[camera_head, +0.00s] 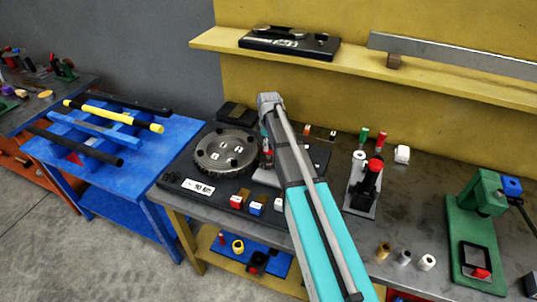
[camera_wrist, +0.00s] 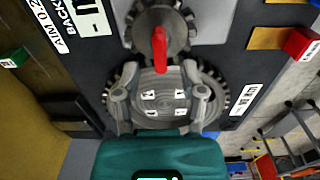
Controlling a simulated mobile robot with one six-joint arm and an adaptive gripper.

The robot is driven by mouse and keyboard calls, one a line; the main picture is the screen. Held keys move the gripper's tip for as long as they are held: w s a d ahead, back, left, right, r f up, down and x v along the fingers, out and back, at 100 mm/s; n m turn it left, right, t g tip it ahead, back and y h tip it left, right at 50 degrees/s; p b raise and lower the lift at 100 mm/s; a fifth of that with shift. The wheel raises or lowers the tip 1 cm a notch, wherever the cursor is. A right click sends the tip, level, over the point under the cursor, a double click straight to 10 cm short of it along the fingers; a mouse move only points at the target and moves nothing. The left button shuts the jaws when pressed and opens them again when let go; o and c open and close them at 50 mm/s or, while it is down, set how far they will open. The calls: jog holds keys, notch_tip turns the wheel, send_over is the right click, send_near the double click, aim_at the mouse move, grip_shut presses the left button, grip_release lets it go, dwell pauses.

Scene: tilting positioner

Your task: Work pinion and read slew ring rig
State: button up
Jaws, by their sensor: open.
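The slew ring (camera_head: 222,153) is a large grey toothed disc on a dark base plate (camera_head: 178,172) on the bench. In the wrist view the ring (camera_wrist: 165,112) shows small white marks on its face, too small to read. A smaller toothed pinion (camera_wrist: 180,32) with a red handle (camera_wrist: 160,48) is beside it, at the top of that view. My gripper (camera_wrist: 160,84) is open, its fingers spread across the view of the ring, with nothing between them. The red handle appears just beyond the fingertips; I cannot tell the gap. In the head view my arm hides the pinion and the gripper's tips.
Red and blue blocks (camera_head: 256,206) stand at the plate's front edge. A black stand with a red top (camera_head: 371,180) is right of my arm, and a green press (camera_head: 478,220) farther right. A yellow shelf (camera_head: 360,62) overhangs behind. A blue table (camera_head: 130,165) is left.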

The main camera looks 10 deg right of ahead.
jog(key=shift+f+b, duration=1.2)
jog(key=shift+f, duration=0.3)
grip_shut()
